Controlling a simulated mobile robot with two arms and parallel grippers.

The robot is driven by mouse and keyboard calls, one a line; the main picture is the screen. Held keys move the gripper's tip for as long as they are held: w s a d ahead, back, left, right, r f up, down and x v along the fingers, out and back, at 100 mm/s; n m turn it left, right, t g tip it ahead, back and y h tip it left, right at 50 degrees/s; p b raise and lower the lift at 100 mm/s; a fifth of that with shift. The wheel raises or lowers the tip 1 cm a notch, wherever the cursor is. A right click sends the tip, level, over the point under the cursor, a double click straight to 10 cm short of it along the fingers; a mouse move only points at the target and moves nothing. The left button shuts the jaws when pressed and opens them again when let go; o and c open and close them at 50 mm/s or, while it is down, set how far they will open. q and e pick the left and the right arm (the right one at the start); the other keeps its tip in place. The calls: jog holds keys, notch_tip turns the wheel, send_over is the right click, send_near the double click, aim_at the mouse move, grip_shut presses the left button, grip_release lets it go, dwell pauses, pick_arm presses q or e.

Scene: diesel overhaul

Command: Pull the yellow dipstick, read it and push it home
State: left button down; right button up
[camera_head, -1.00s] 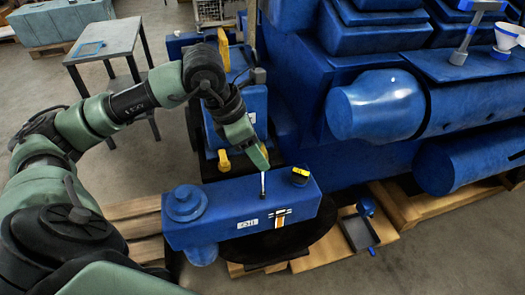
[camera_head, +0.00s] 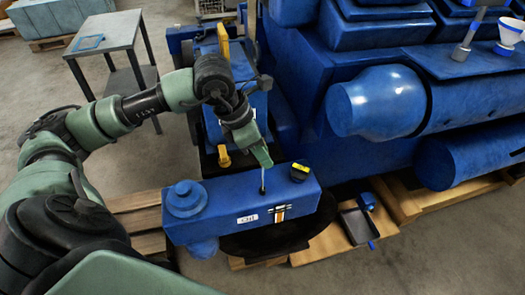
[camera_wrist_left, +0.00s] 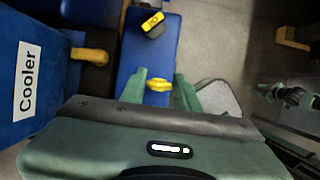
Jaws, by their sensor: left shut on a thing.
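The blue oil tank (camera_head: 215,222) with an "Oil" label stands at the engine's front end. My left gripper (camera_head: 265,163) points down just above its top. It is shut on the yellow dipstick handle (camera_wrist_left: 158,85), which shows between the fingertips in the left wrist view. In the head view the handle is hidden by the fingers, and a short dark upright piece (camera_head: 262,184) shows between them and the tank top. No bright rod is visible. A striped level card (camera_head: 279,213) is on the tank's front; its marks are too small to read. My right gripper is not in view.
A black cap with a yellow top (camera_head: 299,172) sits right of the dipstick on the tank. A blue cooler (camera_wrist_left: 30,75) with a yellow knob (camera_wrist_left: 90,55) is close left in the wrist view. The engine (camera_head: 390,105) fills the right side. A small tray (camera_head: 357,226) lies on the pallet.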

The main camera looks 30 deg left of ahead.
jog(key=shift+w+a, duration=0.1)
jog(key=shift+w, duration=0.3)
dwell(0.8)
pick_arm(q)
notch_tip(320, 180, down, 8)
jog(key=b, duration=0.9)
jog(key=shift+r, duration=0.3)
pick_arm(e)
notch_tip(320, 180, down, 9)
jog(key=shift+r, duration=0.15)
pick_arm(q)
jog(key=c, duration=1)
grip_release()
